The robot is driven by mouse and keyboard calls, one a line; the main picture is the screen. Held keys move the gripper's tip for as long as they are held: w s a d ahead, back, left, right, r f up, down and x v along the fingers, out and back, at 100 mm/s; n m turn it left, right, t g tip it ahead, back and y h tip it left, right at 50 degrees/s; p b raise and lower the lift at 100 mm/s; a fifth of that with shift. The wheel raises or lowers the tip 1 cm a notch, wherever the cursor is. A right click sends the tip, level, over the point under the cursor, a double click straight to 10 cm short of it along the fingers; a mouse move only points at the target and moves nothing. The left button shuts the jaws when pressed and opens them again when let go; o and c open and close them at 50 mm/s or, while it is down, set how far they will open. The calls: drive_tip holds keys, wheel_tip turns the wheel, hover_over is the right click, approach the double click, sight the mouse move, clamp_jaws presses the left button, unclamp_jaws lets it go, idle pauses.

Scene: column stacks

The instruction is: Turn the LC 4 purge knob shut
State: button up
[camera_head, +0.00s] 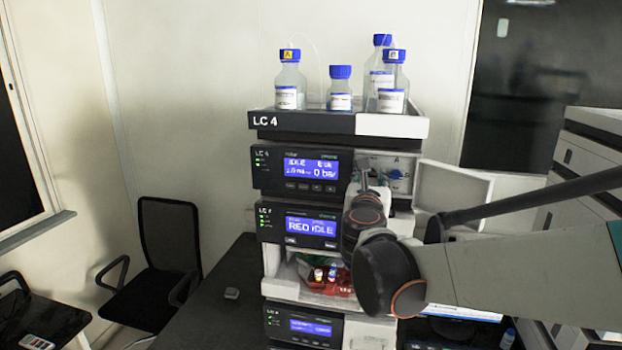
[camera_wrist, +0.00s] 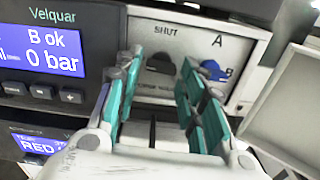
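The LC 4 purge knob (camera_wrist: 161,64) is black and sits on the light panel of the pump module, below the printed word SHUT. Its exact pointing is hard to make out. My gripper (camera_wrist: 164,68) is open, with a teal-padded finger to each side of the knob in the wrist view. Nothing is held, and whether either finger touches the knob cannot be told. In the head view my gripper (camera_head: 362,170) is at the front of the pump module (camera_head: 268,172), and it hides the knob there.
A blue knob (camera_wrist: 212,70) marked A and B sits just right of the right finger. An opened white door (camera_head: 452,188) stands out on the right. Bottles with blue caps (camera_head: 340,92) stand on the top tray (camera_head: 270,122). A red vial tray (camera_head: 325,282) is lower down.

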drive_tip(key=c, duration=0.8)
